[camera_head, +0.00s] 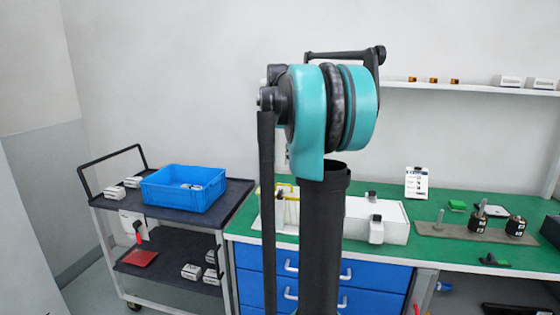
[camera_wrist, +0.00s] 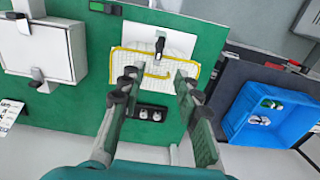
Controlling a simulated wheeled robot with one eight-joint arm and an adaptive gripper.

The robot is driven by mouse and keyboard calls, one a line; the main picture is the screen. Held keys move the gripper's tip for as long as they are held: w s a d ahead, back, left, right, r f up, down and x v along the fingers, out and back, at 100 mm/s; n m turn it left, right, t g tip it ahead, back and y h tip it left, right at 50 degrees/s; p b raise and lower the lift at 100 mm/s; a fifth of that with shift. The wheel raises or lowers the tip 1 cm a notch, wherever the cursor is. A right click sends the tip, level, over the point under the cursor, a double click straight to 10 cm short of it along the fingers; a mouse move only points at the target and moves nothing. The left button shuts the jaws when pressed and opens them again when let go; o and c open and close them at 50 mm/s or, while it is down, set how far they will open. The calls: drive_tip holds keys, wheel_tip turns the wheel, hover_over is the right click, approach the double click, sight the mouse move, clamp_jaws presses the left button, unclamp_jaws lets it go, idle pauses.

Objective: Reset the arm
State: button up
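My arm stands upright in the middle of the head view, with its teal joint high above the bench front. My gripper (camera_wrist: 158,92) shows in the wrist view with its two fingers spread apart. Nothing is between the fingertips. It hangs over the green bench top, in front of a white tray with a yellow rim (camera_wrist: 153,68). In the head view the gripper itself cannot be made out, and my arm hides part of the bench behind it.
The green bench (camera_head: 450,252) carries a white box (camera_head: 392,222), a grey plate with dark cylinders (camera_head: 460,231) and a small sign (camera_head: 416,184). To the left stands a dark cart (camera_head: 120,205) with a blue crate (camera_head: 184,199). A white shelf (camera_head: 460,88) runs along the wall.

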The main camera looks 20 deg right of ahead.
drive_tip(key=shift+f, duration=0.1)
drive_tip(key=s+a+f+n+t, duration=0.1)
drive_tip(key=s+a+f, duration=0.3)
drive_tip(key=s+f, duration=0.4)
drive_tip(key=s+a+f+n+t, duration=0.1)
drive_tip(key=s+a+f+n, duration=0.2)
drive_tip(key=s+f, duration=0.5)
drive_tip(key=s+a+f+n+t, duration=0.2)
drive_tip(key=s+a+f, duration=0.4)
drive_tip(key=f, duration=1)
drive_tip(key=shift+s+n, duration=0.5)
drive_tip(key=shift+s, duration=0.7)
